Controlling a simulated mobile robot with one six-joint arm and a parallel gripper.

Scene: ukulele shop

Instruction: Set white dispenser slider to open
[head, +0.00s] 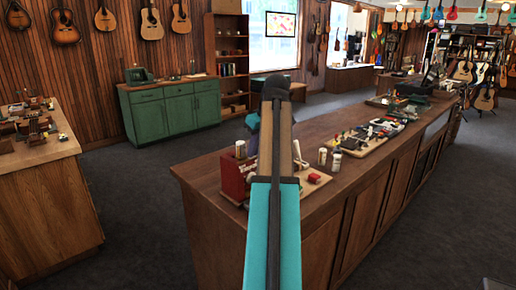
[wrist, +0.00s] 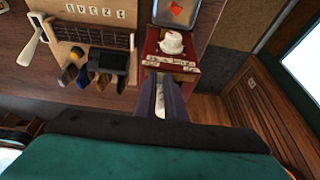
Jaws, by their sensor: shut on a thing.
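A red box-shaped dispenser (wrist: 185,52) stands at the counter's edge in the wrist view, with a lumpy white piece on its top and small pale labels on its near face. My gripper (wrist: 166,82) reaches its near face, and the fingers are shut on a narrow white piece, which looks like the white slider (wrist: 160,98). The fingers hide most of the slider, so its setting cannot be read. In the head view the red dispenser (head: 233,181) is on the near end of the counter, partly behind my arm, which hides the gripper.
The wooden counter (head: 335,185) carries small bottles (head: 323,156), boards and tools to the right. In the wrist view a fretboard piece (wrist: 90,33) and several dark tools lie left of the dispenser, and a grey tray (wrist: 178,8) lies behind it. Open floor surrounds the counter.

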